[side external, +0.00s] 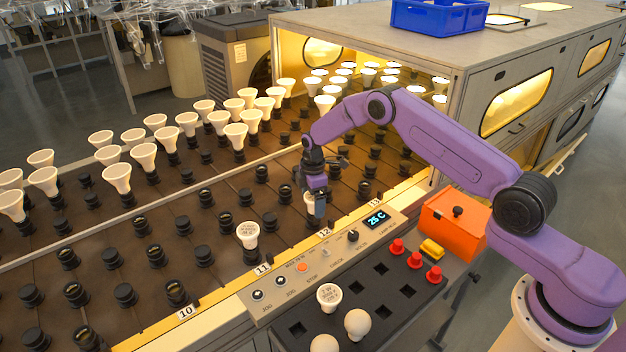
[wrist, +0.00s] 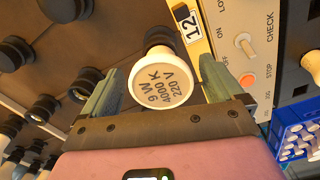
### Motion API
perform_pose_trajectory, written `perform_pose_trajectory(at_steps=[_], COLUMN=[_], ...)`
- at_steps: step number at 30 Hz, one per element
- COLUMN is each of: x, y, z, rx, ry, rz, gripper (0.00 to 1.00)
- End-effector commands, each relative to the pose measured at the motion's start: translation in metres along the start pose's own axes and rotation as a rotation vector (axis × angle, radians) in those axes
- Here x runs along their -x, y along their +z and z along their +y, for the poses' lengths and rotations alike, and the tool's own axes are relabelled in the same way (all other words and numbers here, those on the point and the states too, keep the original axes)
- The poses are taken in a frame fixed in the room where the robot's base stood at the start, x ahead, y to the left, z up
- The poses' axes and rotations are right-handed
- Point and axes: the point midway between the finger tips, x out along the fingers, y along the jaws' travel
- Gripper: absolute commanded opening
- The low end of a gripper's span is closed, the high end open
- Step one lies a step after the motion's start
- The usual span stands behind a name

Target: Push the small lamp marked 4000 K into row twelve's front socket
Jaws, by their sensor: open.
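The small white lamp (wrist: 160,82) faces the wrist camera, its round face marked 9 W, 4000 K, 220 V. It stands between the two green fingers of my gripper (wrist: 163,90), which are open with a gap on either side. Its base is at a dark socket beside the row label 12 (wrist: 193,25); how deep it sits cannot be told. In the side external view my gripper (side external: 317,205) is low over the front of row twelve, behind its label (side external: 324,232), and largely hides the lamp.
Another marked lamp (side external: 247,235) stands in row eleven's front socket. The control panel (side external: 320,262) runs close in front. The black tray (side external: 382,325) holds several lamps and red pieces. An orange box (side external: 453,226) stands to the right. Many lit lamps stand further back.

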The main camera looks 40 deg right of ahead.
Motion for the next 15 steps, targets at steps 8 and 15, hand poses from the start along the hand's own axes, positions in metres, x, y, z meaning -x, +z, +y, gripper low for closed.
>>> perform_pose_trajectory(at_steps=[8, 15], x=[0.05, 0.101], y=[0.0, 0.0], z=[0.001, 0.001], rx=[0.0, 0.0], ry=[0.003, 0.003], rz=[0.001, 0.001], gripper=[0.94, 0.94])
